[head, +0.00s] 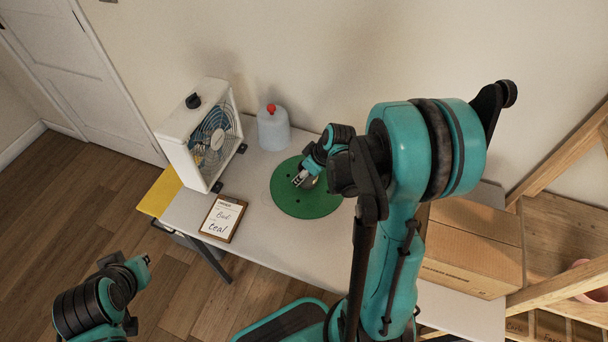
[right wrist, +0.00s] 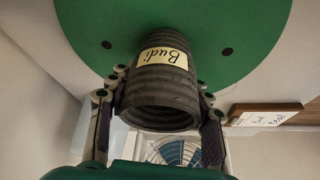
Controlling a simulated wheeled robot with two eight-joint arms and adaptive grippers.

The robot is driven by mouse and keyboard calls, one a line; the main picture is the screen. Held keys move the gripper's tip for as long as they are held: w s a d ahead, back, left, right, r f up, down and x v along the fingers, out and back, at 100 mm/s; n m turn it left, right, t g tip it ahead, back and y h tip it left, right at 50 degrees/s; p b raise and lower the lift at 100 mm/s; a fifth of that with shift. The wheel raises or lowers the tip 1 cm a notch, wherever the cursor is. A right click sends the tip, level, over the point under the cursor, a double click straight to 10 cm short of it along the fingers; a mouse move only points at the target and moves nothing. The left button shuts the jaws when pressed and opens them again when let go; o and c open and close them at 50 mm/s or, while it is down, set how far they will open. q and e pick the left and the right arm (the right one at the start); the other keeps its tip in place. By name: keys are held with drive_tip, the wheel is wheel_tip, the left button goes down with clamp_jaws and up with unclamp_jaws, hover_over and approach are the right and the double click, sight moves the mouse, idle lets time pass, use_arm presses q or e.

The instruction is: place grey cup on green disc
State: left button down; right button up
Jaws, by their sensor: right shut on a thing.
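The green disc (head: 288,202) lies flat on the table, with small dark holes in it. It fills the top of the right wrist view (right wrist: 245,25). The grey cup (right wrist: 158,88) is ribbed, with a cream label reading "Budi". Its open mouth faces the wrist camera and its other end is toward the disc. My right gripper (right wrist: 158,112) is shut on the cup, one finger on each side. In the head view the right gripper (head: 303,180) is over the disc and mostly hides the cup. I cannot tell whether the cup touches the disc. My left gripper (head: 143,262) hangs away from the table; its jaw state is unclear.
A cardboard box (head: 470,250) and wooden shelving (head: 560,150) are at the right.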

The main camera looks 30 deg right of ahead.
drive_tip(key=o, duration=1)
drive_tip(key=shift+f, duration=0.1)
drive_tip(key=shift+c, duration=0.2)
drive_tip(key=o, duration=0.4)
drive_tip(key=shift+s+r, duration=0.1)
drive_tip(key=shift+r, duration=0.45)
drive_tip(key=p+v, duration=0.5)
drive_tip(key=v, duration=0.6)
drive_tip(key=shift+s+a+r+m+t+h, duration=0.4)
drive_tip(key=shift+s+a+r+m, duration=0.4)
drive_tip(key=shift+s+a+r, duration=0.95)
drive_tip(key=shift+s+a+r+m+t+h, duration=0.25)
drive_tip(key=shift+s+a+r+m+t, duration=0.6)
drive_tip(key=shift+a, duration=1.35)
drive_tip(key=shift+s+a+r+m+t+h, duration=0.15)
drive_tip(key=shift+s+a+r+m+h, duration=0.4)
drive_tip(key=shift+s+a+r, duration=1.2)
